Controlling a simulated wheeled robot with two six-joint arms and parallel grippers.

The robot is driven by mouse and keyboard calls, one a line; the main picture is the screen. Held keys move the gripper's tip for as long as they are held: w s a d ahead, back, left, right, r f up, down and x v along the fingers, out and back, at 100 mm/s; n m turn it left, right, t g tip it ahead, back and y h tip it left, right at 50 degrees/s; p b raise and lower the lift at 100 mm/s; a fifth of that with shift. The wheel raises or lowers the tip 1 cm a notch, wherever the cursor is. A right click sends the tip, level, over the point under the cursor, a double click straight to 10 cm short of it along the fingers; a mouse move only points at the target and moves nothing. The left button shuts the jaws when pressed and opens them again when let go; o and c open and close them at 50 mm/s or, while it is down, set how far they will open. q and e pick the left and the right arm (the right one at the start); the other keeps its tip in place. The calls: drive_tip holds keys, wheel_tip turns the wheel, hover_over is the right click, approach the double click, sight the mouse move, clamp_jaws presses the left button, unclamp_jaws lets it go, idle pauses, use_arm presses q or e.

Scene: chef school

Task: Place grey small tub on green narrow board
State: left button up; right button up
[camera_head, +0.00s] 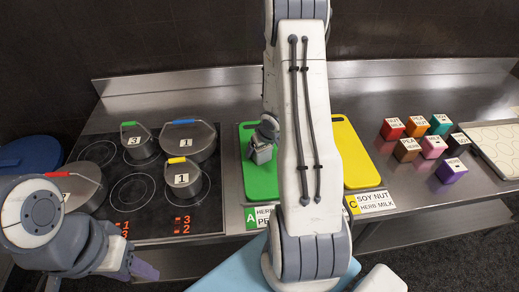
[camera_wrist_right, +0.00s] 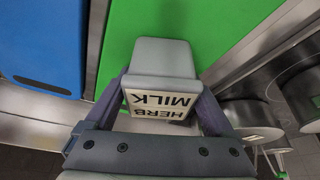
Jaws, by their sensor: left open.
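The grey small tub (camera_wrist_right: 160,62) is between the fingers of my right gripper (camera_wrist_right: 160,105) in the right wrist view. Its white label reads HERB MILK, upside down. Both fingers press on its sides. The green narrow board (camera_wrist_right: 185,22) lies beneath it. In the head view the tub (camera_head: 262,154) is over the middle of the green board (camera_head: 262,188), below my right gripper, partly beside my arm. I cannot tell if it touches the board. My left gripper (camera_head: 142,270) is open and empty at the bottom left, away from the boards.
A blue board (camera_wrist_right: 40,45) lies beside the green one, hidden behind my arm in the head view. A yellow board (camera_head: 352,155) lies right of it. Several pots, such as a yellow-handled one (camera_head: 184,180), stand on the hob at left. Several coloured cubes (camera_head: 410,150) stand at right.

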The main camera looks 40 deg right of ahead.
drive_tip(key=shift+r, duration=0.25)
drive_tip(key=d+p+v, duration=0.1)
drive_tip(key=p+v, duration=0.6)
drive_tip(key=v, duration=0.5)
drive_tip(key=w+a+r+n+h, duration=0.1)
drive_tip(key=w+a+r+n, duration=0.15)
drive_tip(key=a+r, duration=0.55)
drive_tip(key=s+a+r+n+g, duration=0.1)
drive_tip(key=s+a+r, duration=0.15)
drive_tip(key=a, duration=0.45)
drive_tip(key=s+a+r+n+y, duration=0.1)
drive_tip(key=s+a, duration=0.3)
drive_tip(key=a, duration=0.2)
drive_tip(key=s+a+r+n+g, duration=0.1)
drive_tip(key=s+a+n, duration=0.15)
drive_tip(key=a, duration=0.45)
drive_tip(key=s+a+r+n+g+y, duration=0.1)
drive_tip(key=s+a+r+n+g, duration=0.1)
drive_tip(key=s+a, duration=0.4)
drive_tip(key=s+r, duration=0.1)
drive_tip(key=s, duration=0.4)
drive_tip(key=shift+s+a+y, duration=0.2)
drive_tip(key=shift+a+y, duration=0.05)
drive_tip(key=shift+y, duration=0.05)
drive_tip(key=shift+f, duration=0.1)
